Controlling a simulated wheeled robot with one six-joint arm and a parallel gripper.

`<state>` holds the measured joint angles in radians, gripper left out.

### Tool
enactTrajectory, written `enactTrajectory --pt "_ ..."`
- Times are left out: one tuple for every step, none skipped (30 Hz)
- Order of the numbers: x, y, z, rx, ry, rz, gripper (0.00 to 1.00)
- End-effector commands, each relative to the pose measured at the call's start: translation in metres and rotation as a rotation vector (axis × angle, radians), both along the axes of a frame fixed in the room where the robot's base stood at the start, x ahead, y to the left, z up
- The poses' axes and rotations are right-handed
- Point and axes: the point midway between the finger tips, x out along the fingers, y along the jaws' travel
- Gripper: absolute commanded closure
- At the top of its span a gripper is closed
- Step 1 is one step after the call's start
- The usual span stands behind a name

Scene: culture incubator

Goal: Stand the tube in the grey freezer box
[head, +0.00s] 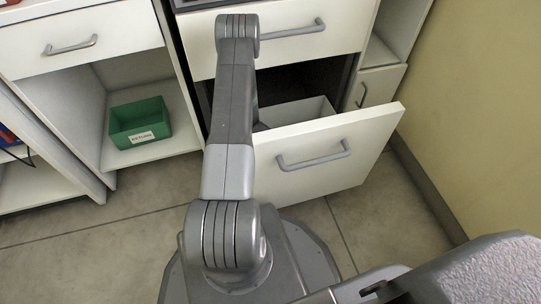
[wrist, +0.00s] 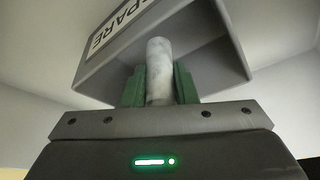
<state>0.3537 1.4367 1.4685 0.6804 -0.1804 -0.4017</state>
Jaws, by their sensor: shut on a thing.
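In the wrist view my gripper (wrist: 160,84) is shut on a pale, frosty-looking tube (wrist: 159,58), with a green finger pad on each side. The tube stands up lengthwise between the pads. Behind and above it is a grey box (wrist: 205,70) with a white label that seems to read SPARE, cut off by the frame's top edge. I cannot tell whether the tube touches this box. In the head view the tube and my gripper's fingers cannot be made out. A light grey container (head: 298,113) shows inside the open drawer, partly hidden by my arm.
The white drawer (head: 330,178) is pulled out, with a grey handle. A green open box (head: 122,121) labelled RETURN sits on a low shelf at the left. A shut drawer (head: 100,32) is above it. Tiled floor is clear at the left and right; a yellow wall bounds the right.

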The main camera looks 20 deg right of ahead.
Motion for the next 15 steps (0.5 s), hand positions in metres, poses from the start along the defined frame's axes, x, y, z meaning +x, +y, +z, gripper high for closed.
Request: enactTrajectory --pt "-0.0007 0.0004 -0.0131 0.0 0.002 0.001 1.0" --pt "-0.0005 0.0003 -0.0157 0.0 0.001 0.002 1.0" --pt "-0.0001 0.0002 -0.0173 -0.001 0.0 0.002 1.0" --pt "0.0002 0.0001 -0.0172 0.0 0.0 0.001 1.0" --pt "0.0003 0.0 -0.0166 -0.001 -0.001 0.001 1.0" --pt "0.0003 0.0 -0.0155 -0.001 -0.001 0.001 1.0" --pt "0.0003 0.0 -0.0152 -0.001 -0.001 0.001 1.0" --pt "0.0002 0.0 -0.0151 -0.001 -0.001 0.001 1.0" --pt "0.0002 0.0 -0.0151 -0.001 -0.001 0.001 1.0" --pt "0.0002 0.0 -0.0152 -0.001 -0.001 0.001 1.0" --pt "0.0001 0.0001 -0.0157 0.0 0.0 0.001 1.0" --pt "0.0001 0.0002 -0.0171 0.0 0.0 0.001 1.0" --pt "0.0001 0.0002 -0.0184 0.0 0.0 0.001 1.0" --pt "0.0001 0.0001 -0.0195 0.0 0.0 0.001 1.0" --pt "0.0002 0.0001 -0.0188 0.0 0.0 0.0 0.7"
